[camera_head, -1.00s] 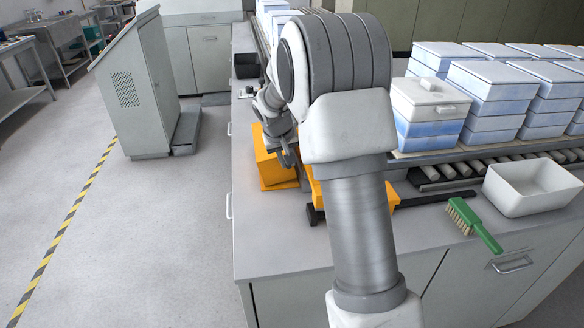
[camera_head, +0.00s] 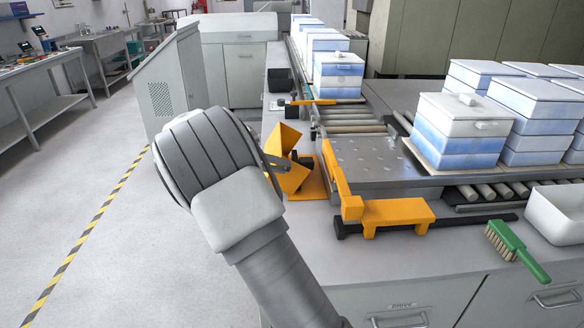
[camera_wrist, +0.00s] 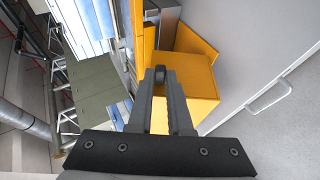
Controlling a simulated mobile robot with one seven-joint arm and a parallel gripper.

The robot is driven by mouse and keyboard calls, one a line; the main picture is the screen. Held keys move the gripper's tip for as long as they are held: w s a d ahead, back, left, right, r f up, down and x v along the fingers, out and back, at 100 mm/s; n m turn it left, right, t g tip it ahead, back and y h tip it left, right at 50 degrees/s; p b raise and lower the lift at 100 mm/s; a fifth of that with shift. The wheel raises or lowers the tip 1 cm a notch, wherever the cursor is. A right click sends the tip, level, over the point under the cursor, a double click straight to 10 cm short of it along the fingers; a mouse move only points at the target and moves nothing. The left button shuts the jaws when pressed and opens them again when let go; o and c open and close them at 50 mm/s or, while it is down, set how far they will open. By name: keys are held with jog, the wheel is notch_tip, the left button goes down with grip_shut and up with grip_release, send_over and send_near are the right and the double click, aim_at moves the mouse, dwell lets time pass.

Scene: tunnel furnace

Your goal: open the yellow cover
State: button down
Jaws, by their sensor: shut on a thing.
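The yellow cover (camera_head: 291,178) stands on the bench's left end, behind my arm in the head view. It is tilted, with an upper yellow part (camera_head: 281,138) angled above it and a dark gap between them. In the wrist view the yellow cover (camera_wrist: 190,78) fills the area ahead of my fingers. My gripper (camera_wrist: 161,78) is shut on a small dark knob or handle (camera_wrist: 160,72) at the cover's face. My forearm hides part of the cover and most of the gripper in the head view.
A yellow bracket (camera_head: 396,213) stands on the bench right of the cover. A green brush (camera_head: 515,250), a white bin (camera_head: 560,212) and stacked blue-white boxes (camera_head: 463,130) are further right. Floor left of the bench is clear.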

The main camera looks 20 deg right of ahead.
jog(key=w+a+f+n+h+b, duration=0.1)
jog(key=a+f+n+h+b, duration=0.1)
jog(key=a+h, duration=0.4)
jog(key=shift+w+a+f+h+b, duration=0.15)
jog(key=shift+a+f+h+b, duration=0.25)
jog(key=shift+f, duration=0.9)
jog(key=shift+d, duration=0.1)
jog(key=c, duration=1.1)
grip_release()
jog(key=s+a, duration=0.1)
jog(key=a, duration=0.4)
jog(key=s+a+f, duration=0.1)
jog(key=a, duration=0.5)
jog(key=s+a, duration=0.1)
jog(key=a, duration=0.5)
jog(key=shift+s+f, duration=0.15)
jog(key=shift+f, duration=0.25)
